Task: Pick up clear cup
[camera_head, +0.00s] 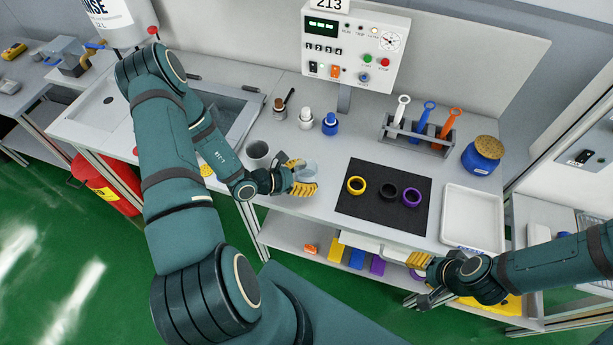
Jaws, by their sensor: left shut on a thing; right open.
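A clear cup (311,167) is at the fingers of my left gripper (302,178), which has yellow finger pads and is shut on it. The fingers hide part of the cup. The cup is over the left-middle of the light grey table (335,150); I cannot tell whether it still touches the tabletop. My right gripper (420,280) is open and empty, in front of the table's front edge, below the black mat.
Small bottles (305,117) stand behind. A black mat (400,219) with yellow, black and purple rings lies right. A tool rack (415,143), blue jar (483,155) and white tray (472,217) stand further right.

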